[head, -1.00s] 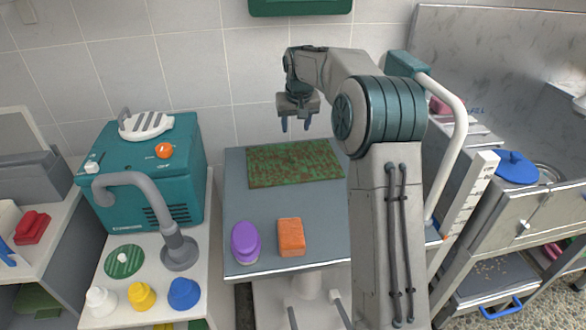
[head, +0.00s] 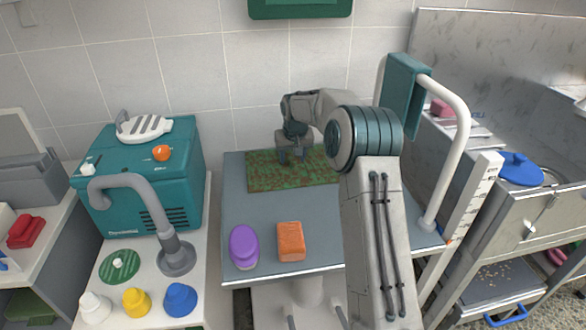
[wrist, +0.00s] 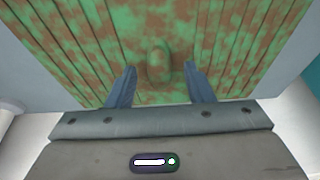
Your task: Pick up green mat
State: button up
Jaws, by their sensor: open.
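The green mat (head: 266,172), mottled green and brown, lies flat on the grey table top (head: 270,215) near its back edge. In the wrist view the mat (wrist: 230,40) fills most of the picture, with grooves and a small raised knob (wrist: 159,62) in the same colours. My gripper (head: 292,158) is open and low over the mat in the head view. In the wrist view its two blue fingers (wrist: 160,86) stand apart, one on each side of the knob's near end. I cannot tell whether they touch the mat.
A purple item (head: 244,246) and an orange block (head: 291,241) stand at the table's front. A teal machine (head: 140,180) and grey bent pipe (head: 150,205) stand left.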

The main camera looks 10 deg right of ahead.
jog(key=shift+w+f, duration=0.15)
jog(key=shift+f, duration=0.35)
grip_shut()
jog(key=shift+r, duration=0.1)
